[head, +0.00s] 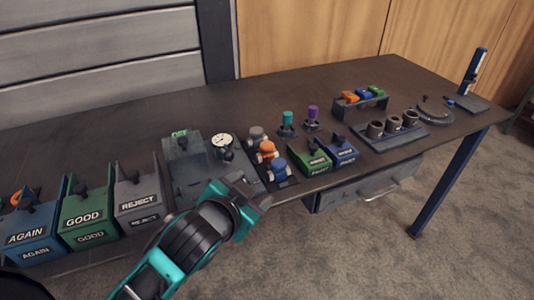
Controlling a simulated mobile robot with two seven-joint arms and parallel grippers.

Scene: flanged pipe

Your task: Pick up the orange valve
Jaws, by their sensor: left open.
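The orange valve (266,152) sits on a dark rack near the table's front edge. It is the middle one of a row, between a grey valve (257,135) behind it and a blue valve (278,168) in front. My left gripper (257,190) is open and just in front of the row, nearer to me than the orange valve and apart from it. Its fingers are small and partly hidden by its own body. My right gripper is not in view.
Bins marked AGAIN (32,238), GOOD (87,217) and REJECT (139,200) stand at the left. A grey fixture with a dial gauge (222,141) is left of the valves. Green (309,158) and blue (341,150) boxes stand close on the right. The table's back is clear.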

